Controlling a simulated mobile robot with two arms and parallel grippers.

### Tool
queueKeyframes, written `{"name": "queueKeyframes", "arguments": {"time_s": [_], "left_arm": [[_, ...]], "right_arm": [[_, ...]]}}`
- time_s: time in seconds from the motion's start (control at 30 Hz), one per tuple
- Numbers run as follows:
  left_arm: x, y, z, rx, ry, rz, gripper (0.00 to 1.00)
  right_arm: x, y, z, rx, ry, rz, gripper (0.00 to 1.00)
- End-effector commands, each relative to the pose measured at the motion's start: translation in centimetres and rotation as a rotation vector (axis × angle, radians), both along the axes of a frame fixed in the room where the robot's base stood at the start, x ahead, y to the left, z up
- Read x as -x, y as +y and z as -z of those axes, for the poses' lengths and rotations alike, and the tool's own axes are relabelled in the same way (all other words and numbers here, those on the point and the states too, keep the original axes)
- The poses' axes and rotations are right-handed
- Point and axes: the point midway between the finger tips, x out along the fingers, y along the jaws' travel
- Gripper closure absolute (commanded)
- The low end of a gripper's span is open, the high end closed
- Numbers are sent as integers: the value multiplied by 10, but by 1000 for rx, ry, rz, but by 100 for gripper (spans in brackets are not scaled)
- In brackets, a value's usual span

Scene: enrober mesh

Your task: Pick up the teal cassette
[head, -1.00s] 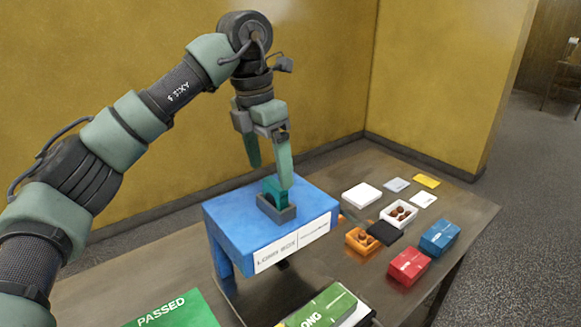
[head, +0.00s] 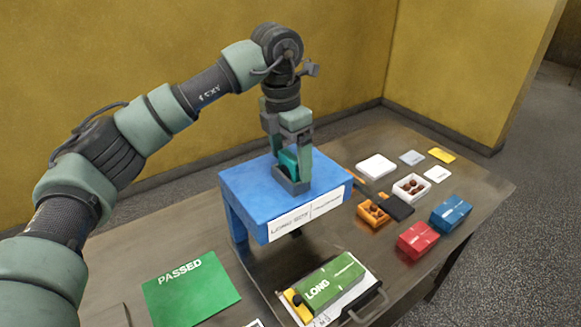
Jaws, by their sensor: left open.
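The teal cassette (head: 288,161) stands in a small grey holder (head: 291,182) on top of the blue stand (head: 258,197). My left gripper (head: 291,158) points down over the holder, with its fingers around the level of the cassette. One finger comes down in front, at the cassette's right side; the other finger is mostly hidden behind the cassette. The gripper is open, and I cannot tell whether a finger touches the cassette. My right gripper is not in view.
A green PASSED mat (head: 192,290) lies at the front left. A green LONG box (head: 333,283) lies on a tray in front of the stand. An orange box (head: 373,213), a red box (head: 418,240), a blue box (head: 451,213) and a white box of chocolates (head: 411,188) are to the right.

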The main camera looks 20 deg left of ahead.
Motion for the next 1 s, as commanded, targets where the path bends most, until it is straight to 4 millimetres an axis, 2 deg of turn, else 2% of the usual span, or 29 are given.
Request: {"name": "queueKeyframes", "arguments": {"time_s": [0.03, 0.07, 0.2, 0.3, 0.67, 0.87, 1.0], "left_arm": [[0, 0, 0, 0, 0, 0, 16], [0, 0, 0, 0, 0, 0, 22], [0, 0, 0, 0, 0, 0, 61], [0, 0, -1, 0, 0, 0, 85], [0, 0, -7, 0, -1, 0, 85], [0, 0, -31, 1, -3, 0, 85], [0, -1, -63, 2, -5, 0, 85]], "right_arm": [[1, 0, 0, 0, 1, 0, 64], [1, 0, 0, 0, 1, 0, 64], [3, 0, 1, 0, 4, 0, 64], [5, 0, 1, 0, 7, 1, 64], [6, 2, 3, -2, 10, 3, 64], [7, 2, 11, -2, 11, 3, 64], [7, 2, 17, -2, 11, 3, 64]]}}
